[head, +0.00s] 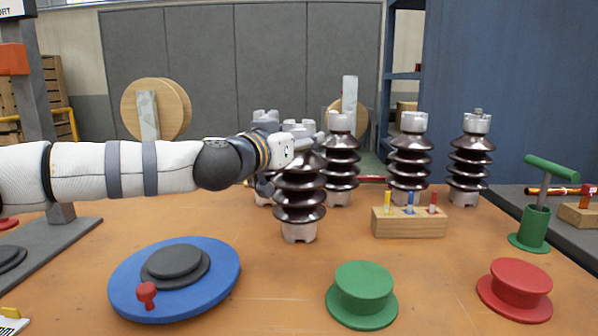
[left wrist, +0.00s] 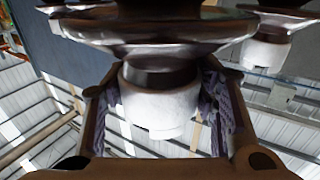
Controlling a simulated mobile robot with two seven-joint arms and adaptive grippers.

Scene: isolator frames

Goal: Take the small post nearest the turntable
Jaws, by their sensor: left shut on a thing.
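The blue turntable (head: 222,262) with dark grey discs and a red knob lies at the front left. A dark brown ribbed post (head: 299,187) with pale metal ends stands upright right of and behind it, the closest post to it. My left gripper (head: 306,141) comes in from the left at this post's top end and is shut on it. In the left wrist view, my left gripper's fingers (left wrist: 163,112) lie on both sides of the post's pale cap (left wrist: 160,100), below its dark ribs. Whether its base touches the table cannot be told. My right gripper is not in view.
Several similar posts stand behind: one partly hidden (head: 266,117), one in the middle (head: 340,165), others to the right (head: 409,160). A wooden block with coloured pegs (head: 408,225), a green spool (head: 362,290), a red spool (head: 515,285) and a green T-handle (head: 536,215) occupy the right.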

